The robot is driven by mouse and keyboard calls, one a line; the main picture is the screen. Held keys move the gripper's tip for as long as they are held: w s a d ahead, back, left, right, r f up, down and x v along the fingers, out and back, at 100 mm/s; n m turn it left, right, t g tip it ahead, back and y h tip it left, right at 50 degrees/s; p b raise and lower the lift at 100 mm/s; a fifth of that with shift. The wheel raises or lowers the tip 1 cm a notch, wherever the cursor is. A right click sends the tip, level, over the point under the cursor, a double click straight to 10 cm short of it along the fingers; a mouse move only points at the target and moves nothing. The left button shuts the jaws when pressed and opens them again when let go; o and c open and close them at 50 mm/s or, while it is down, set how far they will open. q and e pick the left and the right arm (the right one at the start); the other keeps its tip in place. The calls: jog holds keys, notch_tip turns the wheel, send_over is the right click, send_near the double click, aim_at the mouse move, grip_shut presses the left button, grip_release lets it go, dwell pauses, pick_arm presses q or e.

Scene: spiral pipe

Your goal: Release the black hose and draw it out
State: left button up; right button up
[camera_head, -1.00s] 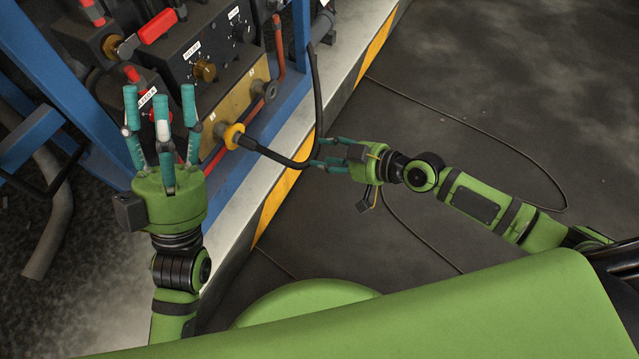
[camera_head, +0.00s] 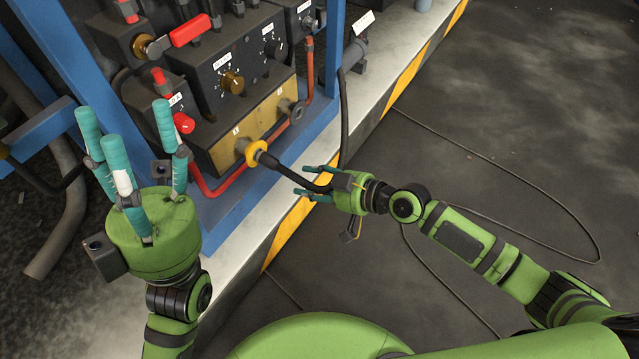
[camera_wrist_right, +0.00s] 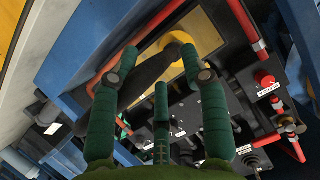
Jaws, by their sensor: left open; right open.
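The black hose (camera_head: 295,176) is plugged into a yellow collar (camera_head: 257,153) on the brass front of the panel. It runs right toward my right gripper, and a dark length rises behind it. My right gripper (camera_head: 310,182) is open, with its teal fingers around or beside the hose; contact is not clear. In the right wrist view, the hose's thick end (camera_wrist_right: 152,72) and the yellow collar (camera_wrist_right: 176,46) show between and beyond the spread fingers. My left gripper (camera_head: 127,128) is open and empty, raised in front of the panel's left side, apart from the hose.
The black control box (camera_head: 222,64) has knobs and a red-handled valve (camera_head: 190,31). A red pipe (camera_head: 222,186) runs below the collar. Blue frame posts (camera_head: 70,70) stand at left. A striped ledge (camera_head: 290,228) borders open dark floor, where a thin cable (camera_head: 490,160) lies.

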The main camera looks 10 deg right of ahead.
grip_shut()
jog(key=shift+d, duration=0.1)
jog(key=shift+s+d, duration=0.5)
jog(key=shift+d, duration=0.2)
jog(key=shift+s+d+b, duration=0.75)
jog(key=shift+s+d, duration=0.5)
jog(key=shift+d, duration=0.1)
